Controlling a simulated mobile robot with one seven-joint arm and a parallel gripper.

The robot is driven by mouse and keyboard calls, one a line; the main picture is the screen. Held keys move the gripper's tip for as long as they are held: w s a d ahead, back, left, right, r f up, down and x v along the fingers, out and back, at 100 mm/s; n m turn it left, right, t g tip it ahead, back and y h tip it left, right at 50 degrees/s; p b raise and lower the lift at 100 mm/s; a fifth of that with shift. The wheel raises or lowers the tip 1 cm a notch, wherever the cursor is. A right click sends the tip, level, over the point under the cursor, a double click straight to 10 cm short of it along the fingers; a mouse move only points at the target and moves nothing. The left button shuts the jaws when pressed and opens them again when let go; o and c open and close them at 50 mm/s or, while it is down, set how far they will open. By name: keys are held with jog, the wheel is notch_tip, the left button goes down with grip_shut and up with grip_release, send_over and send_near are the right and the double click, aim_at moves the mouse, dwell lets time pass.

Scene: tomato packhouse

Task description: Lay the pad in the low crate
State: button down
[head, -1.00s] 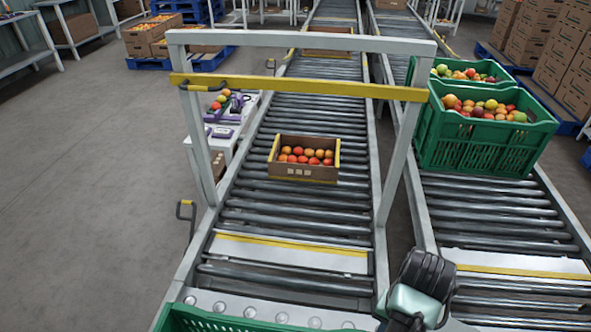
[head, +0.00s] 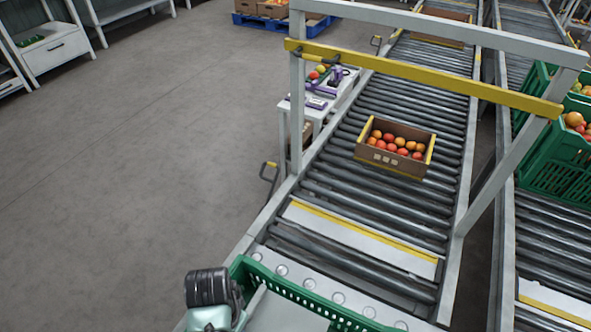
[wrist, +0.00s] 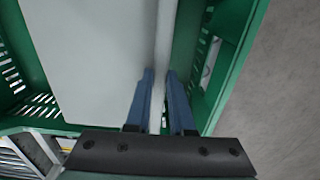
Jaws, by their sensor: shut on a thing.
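The low crate (head: 312,303) is green with slotted walls and stands at the bottom of the head view, at the near end of the roller conveyor. In the wrist view its green wall (wrist: 237,50) runs beside my gripper. The pad (wrist: 92,60) is a flat, pale grey sheet that fills much of the wrist view, within the outline of the crate. My gripper (wrist: 159,75) is shut on the pad's raised edge, with a blue finger on each side. In the head view the pad (head: 283,313) shows partly inside the crate rim. Whether it touches the crate floor is hidden.
A cardboard box of tomatoes (head: 393,165) sits on the rollers (head: 400,205) under a grey frame with a yellow bar (head: 420,75). Green crates of tomatoes (head: 560,150) stand on the conveyor at right. The floor at left (head: 130,170) is clear.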

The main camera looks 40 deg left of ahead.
notch_tip(320, 180, down, 2)
jog(key=shift+f+b, duration=0.1)
jog(key=shift+b, duration=0.55)
notch_tip(320, 180, down, 10)
jog(key=b, duration=0.2)
jog(key=shift+b, duration=0.4)
jog(key=shift+f, duration=0.1)
jog(key=c, duration=0.8)
grip_release()
